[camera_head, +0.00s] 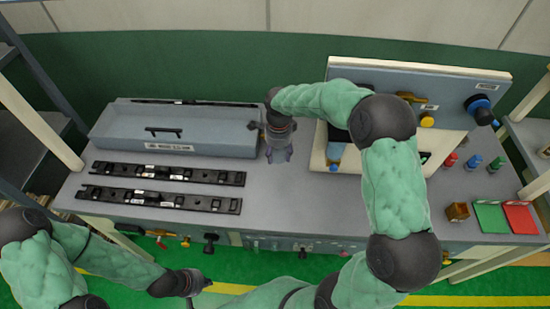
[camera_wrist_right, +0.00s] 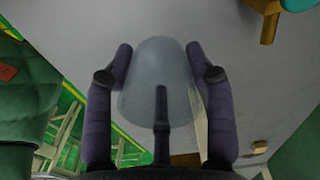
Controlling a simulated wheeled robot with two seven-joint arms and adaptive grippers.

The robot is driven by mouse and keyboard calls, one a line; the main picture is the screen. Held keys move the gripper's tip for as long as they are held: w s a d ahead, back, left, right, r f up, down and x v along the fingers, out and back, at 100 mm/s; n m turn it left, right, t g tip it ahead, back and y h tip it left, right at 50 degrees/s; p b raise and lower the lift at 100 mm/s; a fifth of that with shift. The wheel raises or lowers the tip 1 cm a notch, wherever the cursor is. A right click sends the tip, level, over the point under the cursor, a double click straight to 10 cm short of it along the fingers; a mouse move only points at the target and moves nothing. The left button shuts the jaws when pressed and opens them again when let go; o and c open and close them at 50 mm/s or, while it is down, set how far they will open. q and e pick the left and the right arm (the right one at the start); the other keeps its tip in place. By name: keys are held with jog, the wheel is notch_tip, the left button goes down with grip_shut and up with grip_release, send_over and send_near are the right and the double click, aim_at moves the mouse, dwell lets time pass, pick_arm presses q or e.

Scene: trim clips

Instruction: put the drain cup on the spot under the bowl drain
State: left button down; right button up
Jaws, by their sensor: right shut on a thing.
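The drain cup (camera_wrist_right: 158,80), greyish and translucent, sits between the two fingers of my right gripper (camera_wrist_right: 160,70) in the right wrist view. In the head view my right gripper (camera_head: 279,156) points down over the grey bench, right of the grey lidded box; the cup is hard to make out there. My right gripper is shut on the cup. A brass tap-like fitting (camera_wrist_right: 270,22) with a teal part shows at the top right of the wrist view. I cannot make out the bowl drain or its spot; my right arm covers part of that area. My left gripper (camera_head: 199,283) is low, in front of the bench; its jaws are unclear.
The grey box (camera_head: 175,130) and two black clip rails (camera_head: 165,173) lie on the left of the bench. A raised panel unit (camera_head: 440,90) stands at right. Coloured knobs (camera_head: 473,162), a brown block (camera_head: 457,211) and green and red pads (camera_head: 520,218) lie farther right.

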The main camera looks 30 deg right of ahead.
jog(key=w+f, duration=0.1)
jog(key=f, duration=0.1)
jog(key=w+f, duration=0.2)
jog(key=w+d+f, duration=0.1)
jog(key=f, duration=0.1)
jog(key=shift+w+b, duration=0.3)
jog(key=shift+b, duration=0.1)
jog(key=shift+f+b, duration=0.3)
jog(key=shift+f, duration=1.2)
jog(key=shift+f, duration=0.1)
jog(key=o, duration=1.2)
jog(key=shift+c, duration=0.2)
